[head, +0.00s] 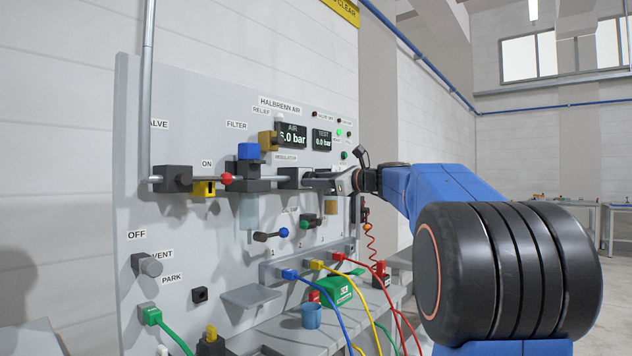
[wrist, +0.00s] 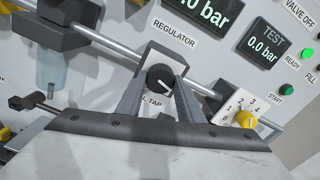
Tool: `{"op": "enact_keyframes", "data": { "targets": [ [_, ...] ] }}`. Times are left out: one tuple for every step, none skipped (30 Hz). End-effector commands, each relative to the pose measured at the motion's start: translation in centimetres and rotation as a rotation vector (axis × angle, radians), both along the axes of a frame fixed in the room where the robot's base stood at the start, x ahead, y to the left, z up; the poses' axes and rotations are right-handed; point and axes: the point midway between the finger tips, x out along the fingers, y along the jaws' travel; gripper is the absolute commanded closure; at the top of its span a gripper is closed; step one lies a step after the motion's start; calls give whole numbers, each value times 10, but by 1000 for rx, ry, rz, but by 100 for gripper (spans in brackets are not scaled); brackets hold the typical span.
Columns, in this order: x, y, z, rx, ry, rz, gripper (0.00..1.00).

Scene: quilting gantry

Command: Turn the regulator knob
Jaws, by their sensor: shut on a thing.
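The regulator knob (wrist: 160,78) is a round black knob with a white pointer mark, under the REGULATOR label (wrist: 174,35) in the wrist view. My gripper (wrist: 159,92) has one finger on each side of the knob and is shut on it. In the head view my gripper (head: 318,180) reaches the panel from the right, below the displays, and hides the knob. The AIR display (head: 291,136) shows a value ending in .0 bar, its first digit hard to read. The TEST display (wrist: 264,46) reads 0.0 bar.
A yellow selector knob (wrist: 246,119) with numbers sits close to the right of my gripper. A metal pipe (wrist: 117,50) runs past the regulator. A shelf (head: 251,296) juts out underneath.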

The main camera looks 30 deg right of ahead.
Motion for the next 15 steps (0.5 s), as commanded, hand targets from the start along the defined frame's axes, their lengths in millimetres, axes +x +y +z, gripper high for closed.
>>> {"op": "enact_keyframes", "data": {
  "targets": [
    [0, 0, -3, -1, 5, 1, 89],
    [0, 0, -3, -1, 5, 1, 89],
    [0, 0, -3, -1, 5, 1, 89],
    [0, 0, -3, -1, 5, 1, 89],
    [0, 0, -3, -1, 5, 1, 89],
    [0, 0, -3, -1, 5, 1, 89],
    [0, 0, -3, -1, 5, 1, 62],
    [0, 0, -3, -1, 5, 1, 54],
    [0, 0, -3, 0, 4, 1, 48],
    [0, 0, -2, -1, 3, 1, 48],
    [0, 0, -2, -1, 3, 0, 48],
    [0, 0, -2, -1, 3, 0, 48],
    [0, 0, -2, -1, 2, 0, 48],
    [0, 0, -2, -1, 2, 0, 48],
    [0, 0, -1, -1, 2, 0, 48]
  ]
}}
